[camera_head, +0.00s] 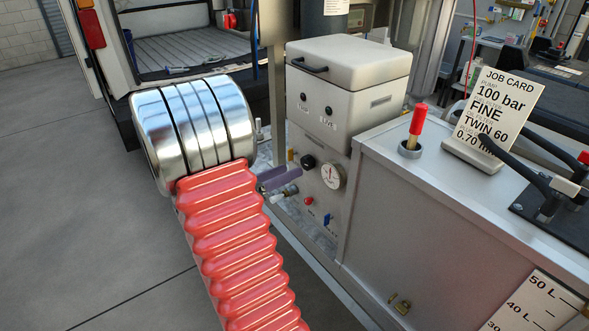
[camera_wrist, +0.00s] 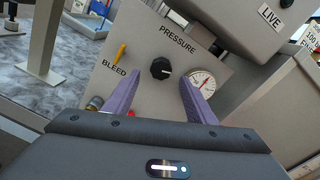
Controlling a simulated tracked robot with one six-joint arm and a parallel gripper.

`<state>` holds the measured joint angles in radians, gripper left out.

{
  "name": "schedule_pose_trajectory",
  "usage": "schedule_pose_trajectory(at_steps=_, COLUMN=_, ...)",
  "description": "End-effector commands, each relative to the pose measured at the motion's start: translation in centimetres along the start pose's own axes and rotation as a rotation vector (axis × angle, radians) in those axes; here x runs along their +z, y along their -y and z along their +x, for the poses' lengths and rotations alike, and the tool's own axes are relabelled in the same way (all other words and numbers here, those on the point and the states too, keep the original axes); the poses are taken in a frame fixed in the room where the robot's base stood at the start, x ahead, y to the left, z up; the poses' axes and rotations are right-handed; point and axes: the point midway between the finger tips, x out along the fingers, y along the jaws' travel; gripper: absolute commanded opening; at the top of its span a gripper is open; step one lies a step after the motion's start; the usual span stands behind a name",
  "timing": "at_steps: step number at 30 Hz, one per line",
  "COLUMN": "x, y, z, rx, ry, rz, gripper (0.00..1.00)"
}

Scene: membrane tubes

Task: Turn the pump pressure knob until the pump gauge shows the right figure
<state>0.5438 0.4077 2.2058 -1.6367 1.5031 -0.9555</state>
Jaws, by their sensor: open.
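The black pressure knob (camera_wrist: 161,68) sits under the word PRESSURE on the pump panel in the wrist view. It also shows in the head view (camera_head: 308,162). The round white gauge (camera_wrist: 202,82) with a red needle is to its right, and in the head view (camera_head: 332,176) its figures are too small to read. My gripper (camera_wrist: 158,84) is open. Its purple fingers stand either side of the knob in the picture, apart from it, and the right finger partly covers the gauge. In the head view the gripper (camera_head: 281,181) is left of the panel. The job card (camera_head: 490,112) reads 100 bar.
A yellow bleed lever (camera_wrist: 119,54) is left of the knob. A red button (camera_head: 309,201) and a blue lever (camera_head: 327,219) are lower on the panel. The white box (camera_head: 345,75) overhangs above. A red-topped lever (camera_head: 416,125) stands on the tank to the right.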

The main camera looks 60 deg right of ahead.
Motion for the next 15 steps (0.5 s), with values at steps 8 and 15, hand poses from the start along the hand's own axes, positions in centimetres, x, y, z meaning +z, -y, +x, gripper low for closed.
schedule_pose_trajectory(at_steps=8, x=0.1, y=-0.1, z=-4.2, rx=0.003, ry=0.002, rz=0.0, gripper=0.51)
schedule_pose_trajectory(at_steps=15, x=0.1, y=-0.1, z=-6.9, rx=0.002, ry=0.002, rz=0.001, gripper=0.51)
